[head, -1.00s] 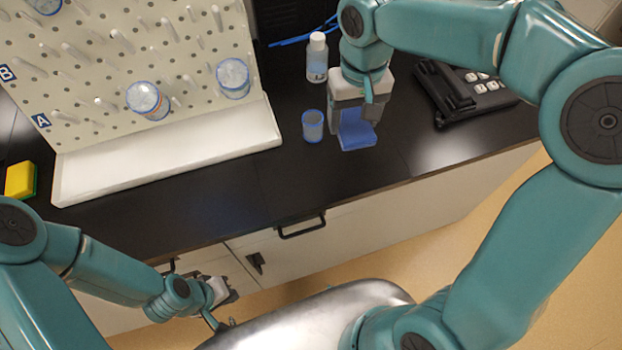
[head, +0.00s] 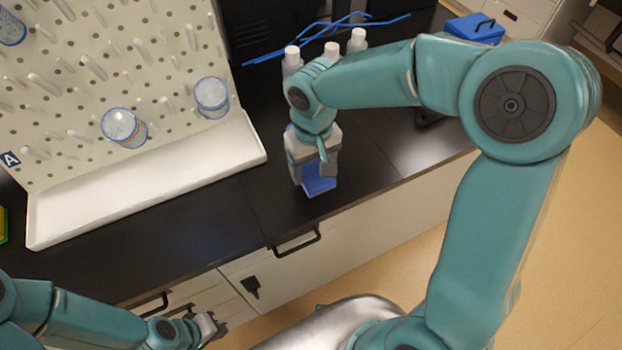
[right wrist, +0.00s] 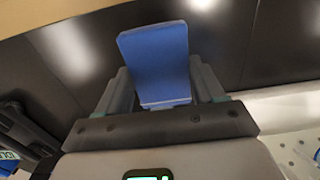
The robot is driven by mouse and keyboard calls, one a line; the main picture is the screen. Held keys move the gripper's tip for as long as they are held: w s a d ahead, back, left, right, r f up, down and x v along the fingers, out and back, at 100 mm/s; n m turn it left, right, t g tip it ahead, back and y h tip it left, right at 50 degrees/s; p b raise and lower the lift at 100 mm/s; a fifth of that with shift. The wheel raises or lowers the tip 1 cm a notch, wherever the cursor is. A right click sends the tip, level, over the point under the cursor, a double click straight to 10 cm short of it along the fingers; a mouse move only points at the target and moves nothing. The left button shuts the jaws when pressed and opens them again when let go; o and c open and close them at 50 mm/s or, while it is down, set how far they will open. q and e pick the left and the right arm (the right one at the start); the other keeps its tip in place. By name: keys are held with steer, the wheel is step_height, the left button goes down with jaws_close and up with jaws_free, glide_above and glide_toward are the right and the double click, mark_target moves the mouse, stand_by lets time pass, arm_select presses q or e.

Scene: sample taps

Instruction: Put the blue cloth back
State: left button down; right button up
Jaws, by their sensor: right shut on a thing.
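The blue cloth (head: 319,184) looks like a folded flat pad. My right gripper (head: 315,172) is shut on it, near the front of the black bench. In the right wrist view the cloth (right wrist: 155,62) sticks out between both fingers. I cannot tell whether its lower edge touches the bench. My left gripper (head: 212,328) is low at the bottom left, in front of the drawers and away from the cloth; its jaws are too small to read.
A white pegboard rack (head: 150,188) with a front tray and blue-rimmed beakers stands at left. White-capped bottles (head: 291,62) and blue rods (head: 330,36) are behind my right arm. A blue box (head: 473,28) is at back right. Bare bench lies between tray and cloth.

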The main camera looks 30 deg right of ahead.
mark_target(312, 181)
steer(key=shift+w+f, duration=0.1)
steer(key=shift+f, duration=2.65)
steer(key=shift+f, duration=0.25)
steer(key=o, duration=1)
steer(key=shift+r, duration=0.1)
step_height(312, 181, up, 12)
steer(key=shift+r, duration=0.2)
steer(key=shift+s, duration=0.2)
